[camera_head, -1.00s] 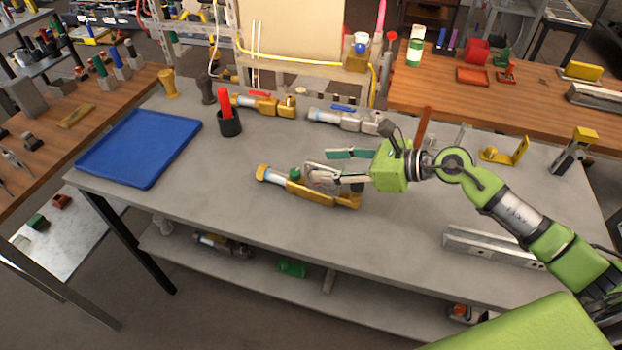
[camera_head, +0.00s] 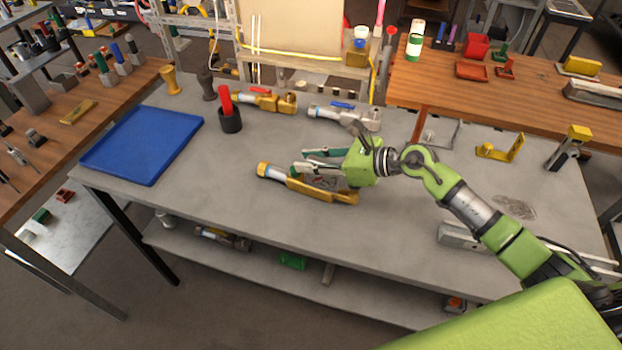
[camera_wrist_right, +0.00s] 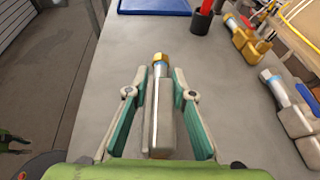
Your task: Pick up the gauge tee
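A long fitting with a yellow end cap, a silver tube and a yellow body lies on the grey workbench; it looks like the gauge tee (camera_head: 312,188). In the right wrist view the fitting (camera_wrist_right: 161,112) appears between my fingers, its capped end pointing away and its body looking greyer. My right gripper (camera_head: 300,160) is open just above and behind the fitting in the head view. Its green-padded fingers (camera_wrist_right: 160,76) are spread on both sides with visible gaps; I cannot tell the height between. My left gripper is not in view.
A blue tray (camera_head: 143,145) and a dark cup with a red handle (camera_head: 229,120) are to the left. A red-handled yellow valve (camera_head: 265,101) and a blue-handled silver valve (camera_head: 342,115) lie behind. A metal channel (camera_head: 462,237) is at right. The front left bench (camera_head: 215,185) is clear.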

